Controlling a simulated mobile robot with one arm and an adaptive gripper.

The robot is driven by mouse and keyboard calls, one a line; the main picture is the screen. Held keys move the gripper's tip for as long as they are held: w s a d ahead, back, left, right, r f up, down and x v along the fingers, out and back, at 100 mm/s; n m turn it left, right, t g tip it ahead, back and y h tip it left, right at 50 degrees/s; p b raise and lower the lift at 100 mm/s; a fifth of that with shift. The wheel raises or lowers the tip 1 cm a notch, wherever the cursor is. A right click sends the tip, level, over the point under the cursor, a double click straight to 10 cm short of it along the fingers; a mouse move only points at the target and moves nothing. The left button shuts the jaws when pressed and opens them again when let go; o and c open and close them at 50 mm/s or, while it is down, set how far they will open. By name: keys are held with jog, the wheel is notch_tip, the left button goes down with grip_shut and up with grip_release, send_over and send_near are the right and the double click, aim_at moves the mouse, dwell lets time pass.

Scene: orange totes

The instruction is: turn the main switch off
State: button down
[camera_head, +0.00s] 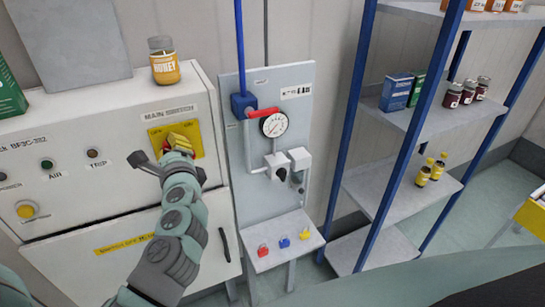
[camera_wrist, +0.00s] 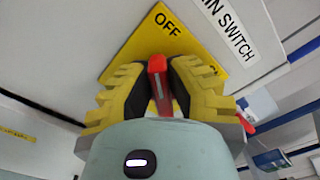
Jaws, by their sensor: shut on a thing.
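The main switch has a yellow plate (camera_head: 193,131) on the front of the grey cabinet, under a "MAIN SWITCH" label (camera_head: 169,113). In the wrist view the plate (camera_wrist: 140,50) shows "OFF" near its upper corner; a second marking at right is mostly covered by a finger. The red switch handle (camera_wrist: 157,66) stands between the two yellow ribbed fingers of my gripper (camera_wrist: 158,80), which are shut on it from both sides. In the head view my gripper (camera_head: 180,143) covers the handle, so the exact angle of the handle is hard to tell there.
A honey jar (camera_head: 164,62) stands on the cabinet top above the switch. Indicator lamps (camera_head: 92,153) sit left of it. To the right are a panel with a gauge (camera_head: 274,125), small coloured padlocks (camera_head: 284,242) on a ledge, and a blue-framed shelf (camera_head: 400,179).

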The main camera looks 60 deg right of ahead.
jog(key=n+b, duration=0.2)
jog(key=f+n+b, duration=0.1)
jog(key=n+b, duration=0.1)
jog(key=b, duration=0.1)
jog(key=shift+w+a+f+n, duration=0.15)
jog(key=shift+a+f+n, duration=0.05)
jog(key=shift+n, duration=0.1)
jog(key=n+b, duration=0.3)
jog(key=b, duration=0.1)
jog(key=c, duration=0.9)
grip_release()
jog(key=shift+c, duration=0.2)
jog(key=shift+r, duration=0.15)
